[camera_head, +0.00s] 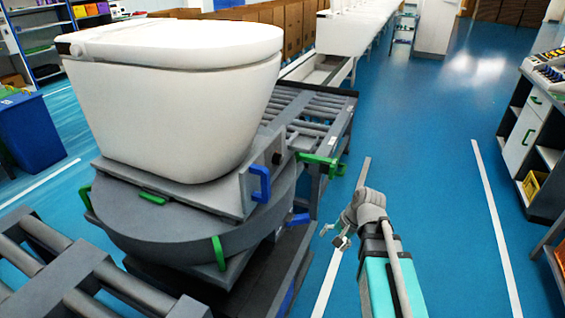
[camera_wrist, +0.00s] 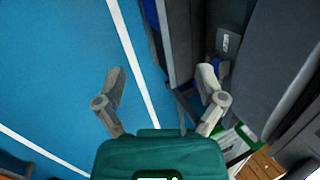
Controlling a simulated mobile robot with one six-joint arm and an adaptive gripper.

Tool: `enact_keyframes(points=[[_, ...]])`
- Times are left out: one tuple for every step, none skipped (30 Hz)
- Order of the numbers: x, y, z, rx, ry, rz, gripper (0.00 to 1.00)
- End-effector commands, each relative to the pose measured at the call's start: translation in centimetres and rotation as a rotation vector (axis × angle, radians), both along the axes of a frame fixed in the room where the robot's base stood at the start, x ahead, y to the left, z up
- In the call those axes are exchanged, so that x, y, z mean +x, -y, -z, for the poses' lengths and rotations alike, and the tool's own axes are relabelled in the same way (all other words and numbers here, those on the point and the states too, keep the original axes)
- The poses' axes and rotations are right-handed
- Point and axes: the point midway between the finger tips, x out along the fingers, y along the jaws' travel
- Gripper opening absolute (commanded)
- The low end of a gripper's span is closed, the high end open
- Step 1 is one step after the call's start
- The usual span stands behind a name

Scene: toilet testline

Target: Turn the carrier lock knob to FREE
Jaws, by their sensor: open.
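A white toilet (camera_head: 185,90) sits on a grey carrier plate (camera_head: 170,187) over a round grey turntable (camera_head: 190,235). A small dark round part (camera_head: 277,157) shows on the carrier's right-hand side plate, near a blue handle (camera_head: 261,182); I cannot tell whether it is the lock knob, and no FREE marking is readable. My gripper (camera_head: 334,236) is open and empty, to the right of the turntable and apart from it. In the wrist view my gripper (camera_wrist: 160,80) has its fingers spread over the blue floor, with grey machinery to the right.
Green handles (camera_head: 218,252) and a green bracket (camera_head: 320,160) stick out around the turntable and conveyor (camera_head: 315,105). A blue bracket (camera_head: 298,219) sits low at the right. The blue floor (camera_head: 430,170) on the right is clear up to a workbench (camera_head: 530,140).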

Motion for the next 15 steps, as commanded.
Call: enact_keyframes(points=[[1.4, -0.6, -0.2, 0.069, -0.019, 0.071, 0.89], [2.0, -1.1, -0.4, 0.113, -0.034, 0.116, 0.89], [2.7, -1.7, -0.8, 0.172, -0.057, 0.173, 0.89], [3.3, -2.1, -1.1, 0.217, -0.075, 0.215, 0.89], [3.9, -2.5, -1.5, 0.261, -0.094, 0.257, 0.89], [4.7, -3.0, -2.0, 0.321, -0.122, 0.311, 0.89], [5.3, -3.3, -2.4, 0.365, -0.146, 0.351, 0.89], [5.8, -3.6, -2.8, 0.409, -0.171, 0.390, 0.89], [6.6, -3.9, -3.4, 0.469, -0.207, 0.441, 0.89], [7.2, -4.1, -3.9, 0.513, -0.234, 0.478, 0.89], [7.8, -4.4, -4.4, 0.559, -0.264, 0.515, 0.89], [8.6, -4.6, -5.1, 0.619, -0.306, 0.560, 0.89], [9.2, -4.8, -5.7, 0.664, -0.340, 0.594, 0.89], [9.7, -4.9, -6.2, 0.707, -0.374, 0.625, 0.89], [10.5, -5.0, -7.0, 0.766, -0.424, 0.666, 0.89]])
